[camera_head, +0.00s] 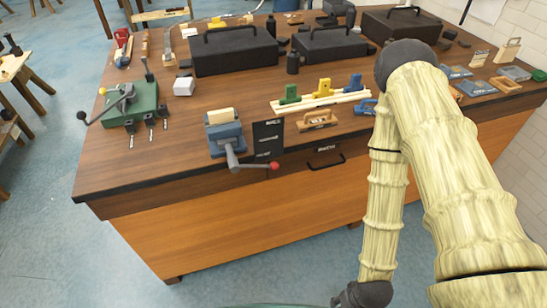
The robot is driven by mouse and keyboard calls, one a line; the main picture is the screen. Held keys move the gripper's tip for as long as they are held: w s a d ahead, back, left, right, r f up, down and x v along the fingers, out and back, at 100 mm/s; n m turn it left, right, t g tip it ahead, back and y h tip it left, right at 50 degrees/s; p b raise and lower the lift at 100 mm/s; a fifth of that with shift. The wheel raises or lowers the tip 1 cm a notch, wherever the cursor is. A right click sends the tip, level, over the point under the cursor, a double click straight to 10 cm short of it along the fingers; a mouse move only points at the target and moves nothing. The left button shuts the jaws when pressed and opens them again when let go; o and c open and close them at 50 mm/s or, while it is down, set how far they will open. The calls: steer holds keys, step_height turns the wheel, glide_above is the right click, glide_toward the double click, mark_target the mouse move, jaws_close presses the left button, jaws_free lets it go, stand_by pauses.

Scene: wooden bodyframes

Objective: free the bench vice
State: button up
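The blue bench vice (224,136) sits at the front edge of the wooden workbench (190,155), left of centre. A pale wooden block (222,116) stands at the top of the vice, apparently between its jaws; how tightly it is gripped cannot be told. The vice's grey screw points toward the front, and its handle bar runs right to a red knob (275,165). My arm is at the right, bent down in front of the bench, well away from the vice. My gripper is out of view below the picture.
Left of the vice is a green device (130,105) with levers. A black sign (268,139) and a wooden-handled tool (317,120) lie right of it. Clamps on pale strips (321,101) and black toolboxes (236,51) are behind. The floor in front is clear.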

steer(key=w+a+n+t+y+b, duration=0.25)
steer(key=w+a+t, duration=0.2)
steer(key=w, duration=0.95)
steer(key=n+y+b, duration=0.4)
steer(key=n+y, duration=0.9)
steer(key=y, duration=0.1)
glide_toward(274, 165)
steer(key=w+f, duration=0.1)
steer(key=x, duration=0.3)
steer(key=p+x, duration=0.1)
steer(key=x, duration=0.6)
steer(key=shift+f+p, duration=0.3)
steer(key=shift+p, duration=0.1)
